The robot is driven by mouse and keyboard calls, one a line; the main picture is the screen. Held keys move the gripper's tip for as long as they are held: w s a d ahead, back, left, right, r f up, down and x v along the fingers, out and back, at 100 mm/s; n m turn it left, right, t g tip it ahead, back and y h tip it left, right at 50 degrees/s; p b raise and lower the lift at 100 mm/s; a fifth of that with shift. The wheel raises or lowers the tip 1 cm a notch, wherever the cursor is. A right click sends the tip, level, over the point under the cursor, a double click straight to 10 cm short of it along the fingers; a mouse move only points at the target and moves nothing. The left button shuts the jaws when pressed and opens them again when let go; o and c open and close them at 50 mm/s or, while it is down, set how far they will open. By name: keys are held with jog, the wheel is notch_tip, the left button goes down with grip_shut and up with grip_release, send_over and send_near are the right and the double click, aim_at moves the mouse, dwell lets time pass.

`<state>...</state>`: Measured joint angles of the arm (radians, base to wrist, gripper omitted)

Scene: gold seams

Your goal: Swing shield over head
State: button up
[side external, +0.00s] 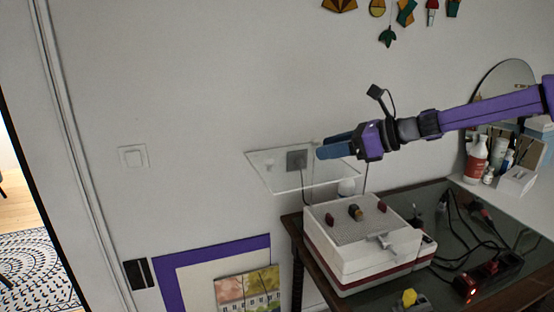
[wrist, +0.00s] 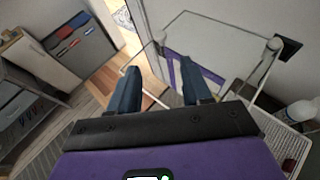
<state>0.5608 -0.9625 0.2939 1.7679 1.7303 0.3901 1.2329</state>
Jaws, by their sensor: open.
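The shield (side external: 267,176) is a clear, thin panel standing out level above the far left side of a white machine (side external: 345,271) with a red stripe. A dark grey square (side external: 296,160) shows at its back edge. In the wrist view the shield (wrist: 226,47) appears as a see-through pane with pale edges and a round knob at each of two corners. My gripper (side external: 320,147) is open, with its blue fingers over the shield's right part in the side view. The fingers (wrist: 160,88) hold nothing; contact with the pane is unclear. I cannot tell which part is the head.
The machine's top carries a perforated plate with small red and dark pieces (side external: 355,212) and a grey lever (side external: 381,243). Cables and a power strip (side external: 488,279) lie on the dark table to the right. Bottles (side external: 475,158) stand behind. A wall is close behind the shield.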

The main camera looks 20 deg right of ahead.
aim_at(271, 160)
jog(key=x, duration=1.4)
jog(key=shift+a, duration=0.1)
grip_shut()
